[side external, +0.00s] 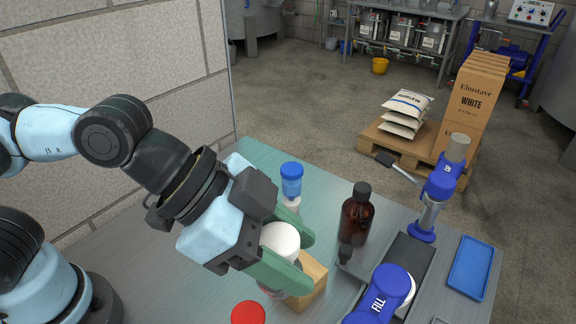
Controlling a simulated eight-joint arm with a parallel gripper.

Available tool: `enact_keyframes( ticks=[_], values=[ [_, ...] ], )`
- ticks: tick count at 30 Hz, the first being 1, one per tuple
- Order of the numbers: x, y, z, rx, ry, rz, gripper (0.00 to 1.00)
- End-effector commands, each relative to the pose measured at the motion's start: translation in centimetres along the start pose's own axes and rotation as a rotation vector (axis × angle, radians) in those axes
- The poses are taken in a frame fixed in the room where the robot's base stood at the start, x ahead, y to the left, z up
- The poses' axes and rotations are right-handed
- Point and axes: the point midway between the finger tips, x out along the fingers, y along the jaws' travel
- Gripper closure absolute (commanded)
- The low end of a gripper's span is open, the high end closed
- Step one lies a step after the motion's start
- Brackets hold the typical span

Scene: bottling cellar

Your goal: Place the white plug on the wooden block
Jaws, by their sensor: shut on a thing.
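The white plug (281,238) is a round, pale piece held between the green fingers of my gripper (304,262). My gripper reaches in from the left and is shut on the plug. The wooden block (313,274) is light brown and stands on the table just beyond the fingers, to the lower right of the plug. The lower finger hides part of the block. The plug's lower part is hidden too, and I cannot tell whether it touches the block.
A bottle with a blue cap (291,180) stands behind my gripper. A brown bottle (356,216) stands to the right. A red cap (248,313) is at the front. A blue filling device (382,293) and a blue tray (472,268) are at the right. The back left of the table (262,157) is clear.

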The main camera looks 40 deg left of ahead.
Motion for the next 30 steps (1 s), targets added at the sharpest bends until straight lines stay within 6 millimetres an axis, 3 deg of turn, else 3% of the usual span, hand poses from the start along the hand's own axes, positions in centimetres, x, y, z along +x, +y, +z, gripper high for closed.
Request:
enact_keyframes(
  ticks=[6, 15, 23, 30],
  values=[
    [2.4, -4.1, 1.0, -0.007, 0.0, -0.005, 0.84],
    [4.7, -7.8, 2.0, -0.002, 0.001, -0.003, 0.84],
    [5.4, -8.7, 2.5, 0.001, 0.001, 0.0, 0.84],
    [7.1, -8.7, 4.1, 0.001, 0.001, 0.0, 0.84]
  ],
)
